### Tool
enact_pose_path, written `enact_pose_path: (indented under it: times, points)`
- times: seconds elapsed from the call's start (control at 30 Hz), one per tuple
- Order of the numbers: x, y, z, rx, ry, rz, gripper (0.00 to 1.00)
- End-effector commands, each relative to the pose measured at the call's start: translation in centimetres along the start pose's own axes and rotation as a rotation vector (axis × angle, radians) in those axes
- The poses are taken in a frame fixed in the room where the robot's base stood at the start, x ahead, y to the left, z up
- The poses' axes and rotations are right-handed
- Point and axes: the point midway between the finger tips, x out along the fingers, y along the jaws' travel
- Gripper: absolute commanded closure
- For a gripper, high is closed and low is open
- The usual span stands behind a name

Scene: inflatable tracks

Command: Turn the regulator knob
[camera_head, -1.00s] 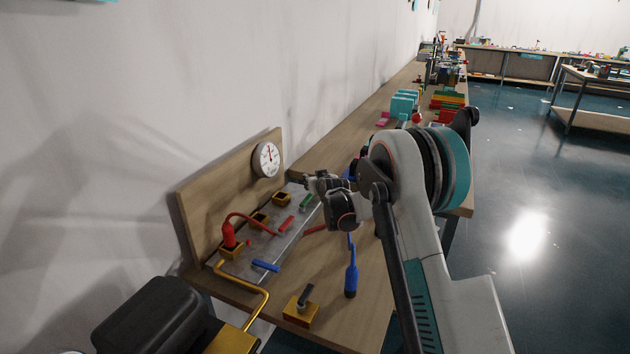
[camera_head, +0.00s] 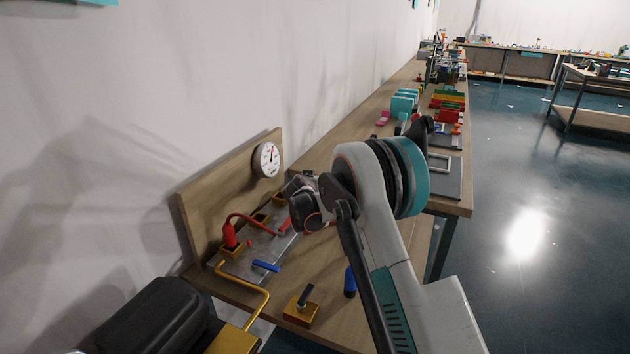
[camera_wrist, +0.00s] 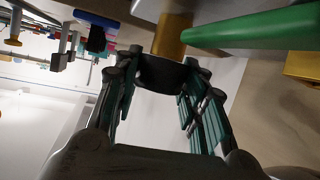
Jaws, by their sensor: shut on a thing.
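The regulator knob shows in the wrist view as a dark round piece (camera_wrist: 163,72) in front of a brass cylinder (camera_wrist: 172,36). My gripper (camera_wrist: 160,75) has its two fingers on either side of the dark piece and is shut on it. In the head view my gripper (camera_head: 296,186) is low over the bench beside a brass block (camera_head: 279,199), which it partly covers. The knob itself is hidden there by my wrist. A round white gauge (camera_head: 267,159) is on the upright wooden board (camera_head: 215,202) behind.
A green bar (camera_wrist: 255,30) lies close to my fingers in the wrist view. A red hose fitting (camera_head: 229,236), a blue handle (camera_head: 265,265) and a brass block with a dark lever (camera_head: 301,308) are nearer the front. The wall stands close on the left.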

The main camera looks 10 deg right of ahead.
Motion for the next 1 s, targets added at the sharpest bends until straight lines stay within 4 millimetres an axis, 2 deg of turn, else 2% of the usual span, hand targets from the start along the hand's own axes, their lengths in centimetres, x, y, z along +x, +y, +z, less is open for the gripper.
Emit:
enact_pose_path:
  times: [0.67,0.7,0.77,0.8,1.0]
  points:
    - [0.01,0.11,0.20,0.022,-0.007,0.053,0.86]
    - [0.01,0.12,0.21,0.022,-0.007,0.053,0.60]
    - [0.01,0.12,0.21,0.022,-0.007,0.053,0.46]
    - [0.01,0.11,0.19,0.022,-0.007,0.053,0.42]
    - [0.01,0.06,0.12,0.021,-0.006,0.052,0.42]
